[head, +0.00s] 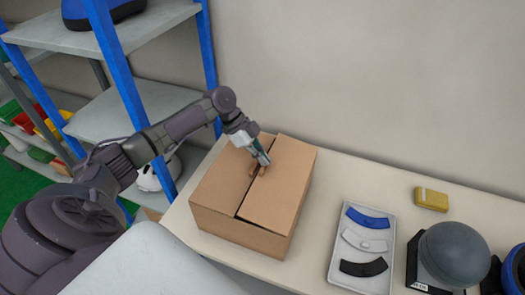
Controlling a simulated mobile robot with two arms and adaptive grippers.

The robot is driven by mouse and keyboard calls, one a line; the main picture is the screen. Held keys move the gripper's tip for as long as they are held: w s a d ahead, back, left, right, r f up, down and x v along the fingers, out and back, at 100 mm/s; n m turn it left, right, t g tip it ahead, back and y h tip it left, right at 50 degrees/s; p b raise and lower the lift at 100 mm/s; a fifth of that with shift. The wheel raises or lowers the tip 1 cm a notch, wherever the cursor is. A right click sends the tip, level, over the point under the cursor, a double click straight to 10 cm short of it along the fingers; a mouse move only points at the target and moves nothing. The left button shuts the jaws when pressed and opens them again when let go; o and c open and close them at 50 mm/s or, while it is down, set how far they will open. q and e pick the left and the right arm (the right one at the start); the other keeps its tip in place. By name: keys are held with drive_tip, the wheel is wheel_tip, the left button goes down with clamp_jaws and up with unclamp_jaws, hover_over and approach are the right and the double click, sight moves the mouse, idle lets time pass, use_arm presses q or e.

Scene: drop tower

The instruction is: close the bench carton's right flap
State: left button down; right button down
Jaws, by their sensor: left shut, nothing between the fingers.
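The bench carton (240,236) is a brown cardboard box on the bench, left of the picture's middle. Its right flap (279,188) lies nearly flat over the top. Its left flap (225,180) also lies over the top, with a dark narrow gap between the two. My left gripper (262,161) is shut and empty. It reaches in from the upper left, with its fingertips over the seam at the far part of the carton top. I cannot tell whether the fingers touch the flap. My right gripper is not in view.
Right of the carton, a grey tray (335,268) holds blue, white and black curved pieces. A yellow block (431,199) and a grey dome on a black base (454,253) stand farther right. A blue-framed shelf (125,85) stands at the left. Bare bench lies between carton and tray.

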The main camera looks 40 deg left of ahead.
use_arm(q)
drive_tip(key=shift+w, duration=0.1)
drive_tip(key=f+h+b, duration=0.1)
drive_tip(key=b, duration=0.1)
drive_tip(key=a+f+b, duration=0.1)
drive_tip(key=f+b, duration=0.1)
drive_tip(key=b, duration=0.1)
drive_tip(key=shift+t+h+b, duration=0.3)
drive_tip(key=shift+h, duration=0.1)
drive_tip(key=shift+s+a+h+b, duration=0.1)
drive_tip(key=shift+s+h+b, duration=0.1)
drive_tip(key=shift+h+b, duration=0.15)
